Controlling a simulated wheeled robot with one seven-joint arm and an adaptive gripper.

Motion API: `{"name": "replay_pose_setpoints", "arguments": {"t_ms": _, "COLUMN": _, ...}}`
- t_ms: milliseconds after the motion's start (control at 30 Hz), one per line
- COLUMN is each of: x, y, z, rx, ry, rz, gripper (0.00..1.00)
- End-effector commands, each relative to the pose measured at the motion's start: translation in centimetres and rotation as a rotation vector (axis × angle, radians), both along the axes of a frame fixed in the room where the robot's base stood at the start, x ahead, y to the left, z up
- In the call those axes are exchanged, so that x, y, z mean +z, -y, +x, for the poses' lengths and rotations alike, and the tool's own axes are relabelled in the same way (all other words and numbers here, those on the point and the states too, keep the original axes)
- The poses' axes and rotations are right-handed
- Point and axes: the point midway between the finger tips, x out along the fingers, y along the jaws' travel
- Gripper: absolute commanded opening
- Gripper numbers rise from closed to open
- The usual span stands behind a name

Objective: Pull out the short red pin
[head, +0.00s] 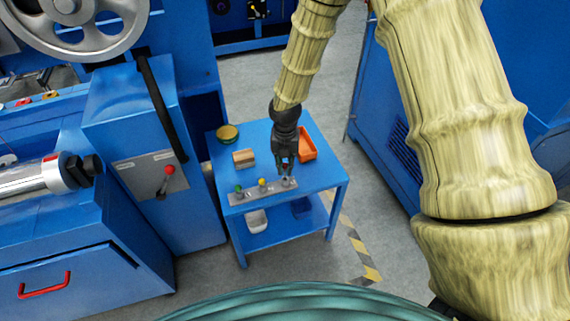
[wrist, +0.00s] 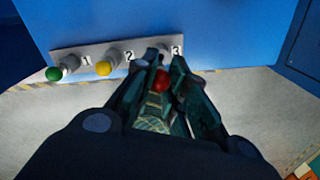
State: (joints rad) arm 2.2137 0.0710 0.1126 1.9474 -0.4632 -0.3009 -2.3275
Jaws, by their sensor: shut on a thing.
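A grey plate (head: 250,194) lies along the front edge of a small blue table (head: 324,179); it also shows in the wrist view (wrist: 90,54), with numbers 1, 2 and 3. The red pin's round head (wrist: 161,82) is between the fingers of my gripper (wrist: 160,62), at the number 3 end. My gripper (head: 286,172) points down over the plate's right end in the head view and is shut on the red pin. The pin's shaft is hidden by the fingers, so I cannot tell how deep it sits.
A green pin (wrist: 53,74) and a yellow pin (wrist: 103,68) stand in the plate to the left. On the table are an orange tray (head: 307,144), a wooden block (head: 244,158) and a round tin (head: 227,133). Blue machines stand left and right.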

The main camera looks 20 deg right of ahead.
Motion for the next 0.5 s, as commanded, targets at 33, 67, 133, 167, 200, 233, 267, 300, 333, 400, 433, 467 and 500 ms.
{"name": "replay_pose_setpoints", "arguments": {"t_ms": 33, "x": 0.6, "y": 0.0, "z": 0.0, "rx": 0.0, "ry": 0.0, "rz": 0.0, "gripper": 0.0}}
{"name": "replay_pose_setpoints", "arguments": {"t_ms": 67, "x": 0.7, "y": 0.0, "z": 0.0, "rx": 0.0, "ry": 0.0, "rz": 0.0, "gripper": 0.0}}
{"name": "replay_pose_setpoints", "arguments": {"t_ms": 133, "x": 1.2, "y": 0.0, "z": 0.0, "rx": 0.0, "ry": 0.0, "rz": 0.0, "gripper": 0.0}}
{"name": "replay_pose_setpoints", "arguments": {"t_ms": 167, "x": 1.4, "y": 0.0, "z": 0.0, "rx": 0.0, "ry": 0.0, "rz": 0.0, "gripper": 0.0}}
{"name": "replay_pose_setpoints", "arguments": {"t_ms": 200, "x": 1.6, "y": 0.0, "z": 0.0, "rx": 0.0, "ry": 0.0, "rz": 0.0, "gripper": 0.0}}
{"name": "replay_pose_setpoints", "arguments": {"t_ms": 233, "x": 1.8, "y": 0.0, "z": 0.0, "rx": 0.0, "ry": 0.0, "rz": 0.001, "gripper": 0.0}}
{"name": "replay_pose_setpoints", "arguments": {"t_ms": 267, "x": 2.0, "y": 0.0, "z": 0.0, "rx": 0.0, "ry": 0.0, "rz": 0.001, "gripper": 0.0}}
{"name": "replay_pose_setpoints", "arguments": {"t_ms": 300, "x": 2.2, "y": 0.0, "z": 0.0, "rx": 0.0, "ry": 0.0, "rz": 0.001, "gripper": 0.0}}
{"name": "replay_pose_setpoints", "arguments": {"t_ms": 333, "x": 2.4, "y": 0.0, "z": 0.0, "rx": 0.0, "ry": 0.0, "rz": 0.001, "gripper": 0.0}}
{"name": "replay_pose_setpoints", "arguments": {"t_ms": 400, "x": 2.8, "y": 0.0, "z": 0.0, "rx": 0.0, "ry": 0.0, "rz": 0.0, "gripper": 0.0}}
{"name": "replay_pose_setpoints", "arguments": {"t_ms": 433, "x": 2.9, "y": 0.0, "z": 0.0, "rx": 0.0, "ry": 0.0, "rz": 0.0, "gripper": 0.0}}
{"name": "replay_pose_setpoints", "arguments": {"t_ms": 467, "x": 3.1, "y": 0.0, "z": 0.0, "rx": 0.0, "ry": 0.0, "rz": 0.0, "gripper": 0.0}}
{"name": "replay_pose_setpoints", "arguments": {"t_ms": 500, "x": 3.3, "y": 0.0, "z": 0.0, "rx": 0.0, "ry": 0.0, "rz": 0.0, "gripper": 0.0}}
